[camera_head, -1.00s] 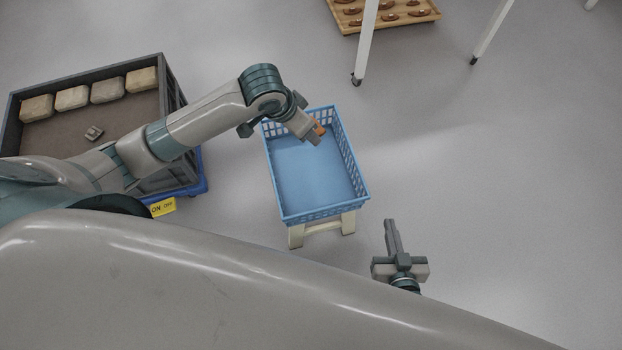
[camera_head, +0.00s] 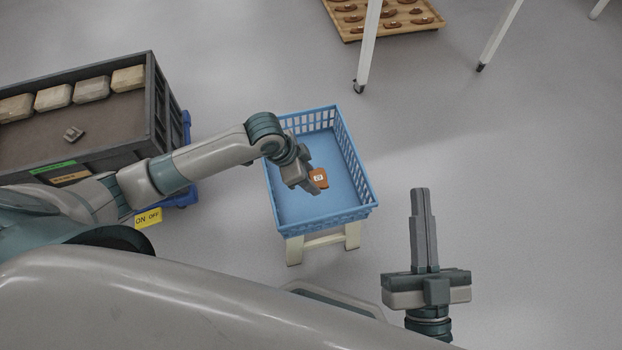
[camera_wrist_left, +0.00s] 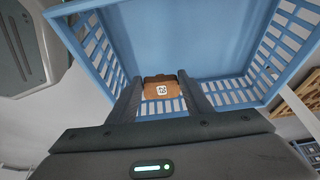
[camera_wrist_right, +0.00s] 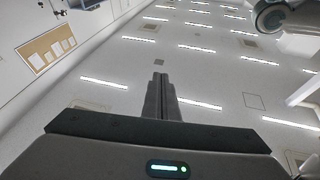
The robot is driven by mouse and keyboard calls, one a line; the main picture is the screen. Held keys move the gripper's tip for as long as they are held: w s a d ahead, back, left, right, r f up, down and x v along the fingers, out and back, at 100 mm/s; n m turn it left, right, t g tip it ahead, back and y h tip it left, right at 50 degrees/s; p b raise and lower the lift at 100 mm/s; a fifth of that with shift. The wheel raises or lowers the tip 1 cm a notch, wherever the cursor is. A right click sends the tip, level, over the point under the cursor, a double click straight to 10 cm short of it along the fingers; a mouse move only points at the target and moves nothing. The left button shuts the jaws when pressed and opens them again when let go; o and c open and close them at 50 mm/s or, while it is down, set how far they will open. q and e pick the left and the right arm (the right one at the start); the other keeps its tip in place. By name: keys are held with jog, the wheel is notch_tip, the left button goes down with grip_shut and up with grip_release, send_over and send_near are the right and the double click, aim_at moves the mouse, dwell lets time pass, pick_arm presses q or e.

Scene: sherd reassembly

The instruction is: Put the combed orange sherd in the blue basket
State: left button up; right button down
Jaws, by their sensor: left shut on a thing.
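The orange sherd (camera_head: 319,178) with a white marked label is between the fingertips of my left gripper (camera_head: 309,181), over the inside of the blue basket (camera_head: 373,190). In the left wrist view the sherd (camera_wrist_left: 162,92) sits between both fingers, with the basket (camera_wrist_left: 110,50) around and behind it. I cannot tell how far it is above the basket floor. Combing on the sherd is too small to make out. My right gripper (camera_head: 423,195) is empty to the right of the basket, its fingers together; they also show closed in the right wrist view (camera_wrist_right: 160,80).
The basket stands on a cream stool (camera_head: 323,241). A grey crate (camera_head: 153,110) with several tan blocks and a small grey piece (camera_head: 73,134) is at the left. A wooden tray (camera_head: 397,32) of brown sherds and white table legs (camera_head: 368,50) are at the back. Floor at right is clear.

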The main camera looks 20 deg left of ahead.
aim_at(297, 212)
pick_arm(q)
jog(key=shift+f, duration=0.1)
